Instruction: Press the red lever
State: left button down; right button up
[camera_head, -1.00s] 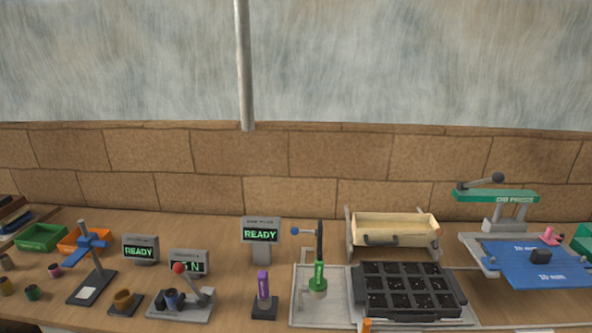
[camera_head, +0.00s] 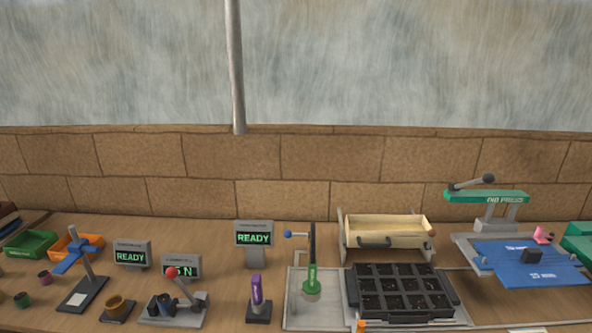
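The red lever is a grey arm with a red ball knob (camera_head: 172,272) on a small grey base (camera_head: 172,318) at the lower left of the bench. The lever arm tilts up to the left from its pivot on the right of the base. Dark cylinders sit on the base under the knob. Neither of my grippers is in view.
A black cell tray (camera_head: 402,292), a wooden box (camera_head: 388,232) and a green press (camera_head: 486,196) are farther right.

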aim_at(171, 273)
jog(key=i+u, duration=0.2)
jog(key=u, duration=0.25)
jog(key=i+l+u, duration=0.1)
jog(key=u, duration=0.35)
jog(key=i, duration=0.1)
